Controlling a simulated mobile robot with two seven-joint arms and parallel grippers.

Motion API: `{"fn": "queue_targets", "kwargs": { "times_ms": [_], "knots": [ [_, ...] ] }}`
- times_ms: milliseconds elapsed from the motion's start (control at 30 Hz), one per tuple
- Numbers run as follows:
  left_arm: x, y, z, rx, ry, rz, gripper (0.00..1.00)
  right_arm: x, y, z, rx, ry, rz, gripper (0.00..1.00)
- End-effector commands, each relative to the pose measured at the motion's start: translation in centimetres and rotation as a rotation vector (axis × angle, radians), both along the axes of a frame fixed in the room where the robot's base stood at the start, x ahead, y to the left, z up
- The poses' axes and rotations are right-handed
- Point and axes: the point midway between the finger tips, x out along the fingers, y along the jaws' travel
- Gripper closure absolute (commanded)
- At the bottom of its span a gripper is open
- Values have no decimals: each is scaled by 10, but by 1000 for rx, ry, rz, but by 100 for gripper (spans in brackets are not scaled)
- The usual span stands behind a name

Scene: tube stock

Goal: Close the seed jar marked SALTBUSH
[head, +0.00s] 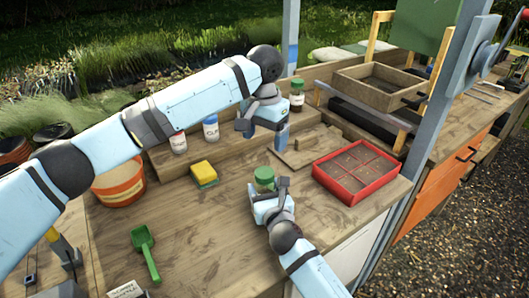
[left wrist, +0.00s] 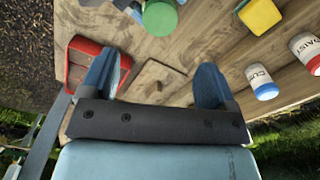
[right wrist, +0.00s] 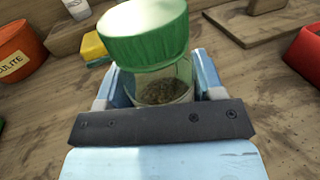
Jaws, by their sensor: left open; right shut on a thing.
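A clear jar (right wrist: 165,88) with dark seed in it stands upright between the fingers of my right gripper (head: 268,190), which is shut on it. Its green lid (right wrist: 145,38) is over the mouth and looks tilted; I cannot tell whether it is seated. The lid also shows in the head view (head: 264,175) and at the top of the left wrist view (left wrist: 160,16). No label shows on this jar, so I cannot read SALTBUSH. My left gripper (head: 264,130) is open and empty, above and behind the held jar, over a wooden board (left wrist: 158,82).
A red seed tray (head: 330,198) lies right of the jar. A yellow sponge (head: 204,174), green scoop (head: 144,250) and orange pot (head: 120,190) are left. Red-lidded (head: 178,143), blue-lidded (head: 211,128) and green-lidded (head: 297,95) jars stand at the back.

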Motion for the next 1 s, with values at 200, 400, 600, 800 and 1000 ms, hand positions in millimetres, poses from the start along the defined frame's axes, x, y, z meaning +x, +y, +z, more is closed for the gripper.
{"fn": "queue_targets", "kwargs": {
  "times_ms": [200, 400, 600, 800, 1000],
  "knots": [
    [0, 0, 14, 0, 0, 0, 18, 0, 0, 0, 0, 0, 0, 100],
    [0, 0, 14, 0, 0, 0, 18, 0, 0, 0, 0, 0, 0, 100],
    [0, 0, 14, 0, 0, 0, 18, 0, 0, 0, 0, 0, 0, 8],
    [0, 0, 14, 0, 0, 0, 18, 0, 0, 0, 0, 0, 0, 8],
    [0, 0, 15, 0, 0, 0, 18, -11, -4, 0, -1, 1, 0, 8]
  ]
}}
